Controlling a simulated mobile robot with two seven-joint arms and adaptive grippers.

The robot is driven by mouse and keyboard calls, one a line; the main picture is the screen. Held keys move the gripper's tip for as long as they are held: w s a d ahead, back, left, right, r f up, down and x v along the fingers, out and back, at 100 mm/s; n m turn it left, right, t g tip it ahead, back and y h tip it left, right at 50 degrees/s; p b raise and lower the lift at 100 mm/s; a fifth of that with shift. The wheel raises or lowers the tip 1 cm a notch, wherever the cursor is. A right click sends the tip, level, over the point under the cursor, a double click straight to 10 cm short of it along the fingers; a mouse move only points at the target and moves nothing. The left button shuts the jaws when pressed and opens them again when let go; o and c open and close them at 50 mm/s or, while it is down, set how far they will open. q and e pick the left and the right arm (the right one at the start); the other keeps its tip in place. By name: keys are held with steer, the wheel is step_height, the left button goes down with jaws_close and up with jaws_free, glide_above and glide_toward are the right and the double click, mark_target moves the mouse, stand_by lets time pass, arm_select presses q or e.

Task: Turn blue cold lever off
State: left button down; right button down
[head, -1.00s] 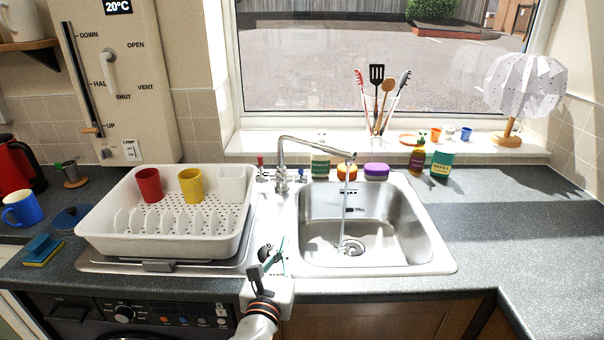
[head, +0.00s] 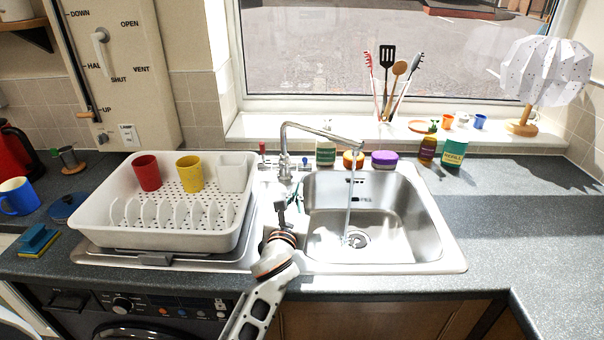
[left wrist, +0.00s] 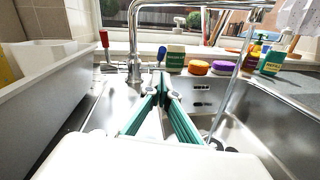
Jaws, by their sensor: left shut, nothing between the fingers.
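The tap (head: 285,155) stands behind the sink, with water running from its spout in a thin stream. The blue cold lever (left wrist: 161,53) is upright just right of the tap's base in the left wrist view; in the head view it is a small blue tip (head: 304,161). The red lever (head: 262,149) is on the tap's left and also shows in the left wrist view (left wrist: 104,39). My left gripper (head: 290,200) is shut and empty, in front of the tap. In the left wrist view its green fingers (left wrist: 160,82) point toward the blue lever, short of it. My right gripper is out of view.
The steel sink (head: 443,235) is to the right of my left gripper. The white dish rack (head: 165,240), holding cups, is to its left.

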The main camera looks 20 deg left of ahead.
arm_select(q)
steer(key=w+a, duration=0.1)
steer(key=w, duration=0.7)
steer(key=shift+w+b, duration=0.35)
steer(key=shift+b, duration=0.05)
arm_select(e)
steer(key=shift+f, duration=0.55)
arm_select(q)
steer(key=shift+a+r, duration=0.1)
steer(key=shift+w, duration=0.15)
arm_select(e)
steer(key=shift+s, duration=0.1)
